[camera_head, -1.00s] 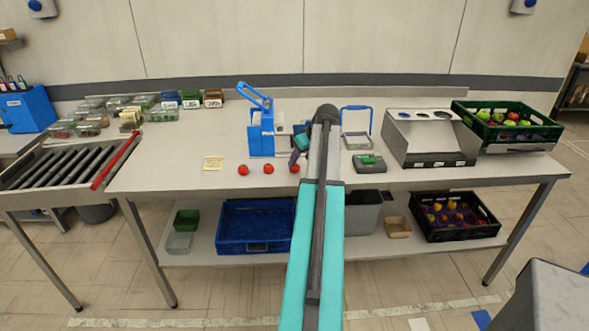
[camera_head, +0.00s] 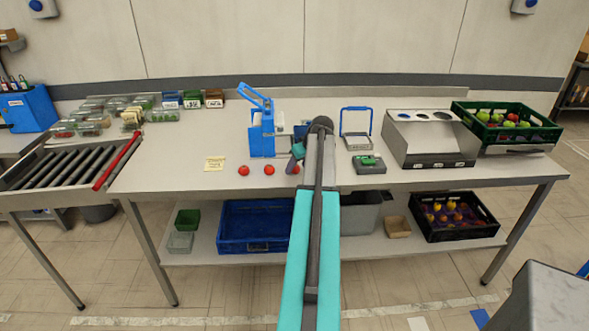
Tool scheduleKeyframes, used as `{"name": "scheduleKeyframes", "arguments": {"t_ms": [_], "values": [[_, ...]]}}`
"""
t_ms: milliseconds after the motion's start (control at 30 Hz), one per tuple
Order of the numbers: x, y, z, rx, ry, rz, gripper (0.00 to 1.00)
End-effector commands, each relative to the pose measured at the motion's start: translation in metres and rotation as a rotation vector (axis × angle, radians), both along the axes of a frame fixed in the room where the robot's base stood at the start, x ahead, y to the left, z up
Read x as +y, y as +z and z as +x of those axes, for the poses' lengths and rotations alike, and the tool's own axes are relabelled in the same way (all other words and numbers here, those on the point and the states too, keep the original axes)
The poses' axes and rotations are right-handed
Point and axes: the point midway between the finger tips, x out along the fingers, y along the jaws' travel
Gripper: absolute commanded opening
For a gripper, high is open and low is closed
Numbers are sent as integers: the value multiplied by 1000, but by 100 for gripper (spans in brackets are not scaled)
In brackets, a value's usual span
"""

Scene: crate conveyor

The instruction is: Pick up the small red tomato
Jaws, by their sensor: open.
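Three small red tomatoes stand in a row near the front edge of the table: a left tomato (camera_head: 243,170), a middle tomato (camera_head: 269,169) and a right tomato (camera_head: 296,169). They look alike in size at this distance. My gripper (camera_head: 294,160) is open, close above or beside the right tomato, and partly covers it. Most of the gripper is hidden behind my own arm, so I cannot tell whether its fingers are around the tomato or touch it.
A blue press-like device (camera_head: 262,135) stands behind the tomatoes. A small device with a green top (camera_head: 368,164) and a grey sorting box (camera_head: 428,140) stand to the right. A yellow note (camera_head: 214,163) lies left of the tomatoes. A roller conveyor (camera_head: 70,165) is at far left.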

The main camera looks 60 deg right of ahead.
Motion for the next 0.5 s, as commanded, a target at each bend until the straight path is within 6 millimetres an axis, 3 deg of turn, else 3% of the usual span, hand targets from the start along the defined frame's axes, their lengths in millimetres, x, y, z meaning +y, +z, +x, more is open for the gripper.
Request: {"name": "scheduleKeyframes", "arguments": {"t_ms": [200,500], "values": [[-3,-12,6,0,-1,0,55],[-3,-13,6,0,-1,0,55]]}}
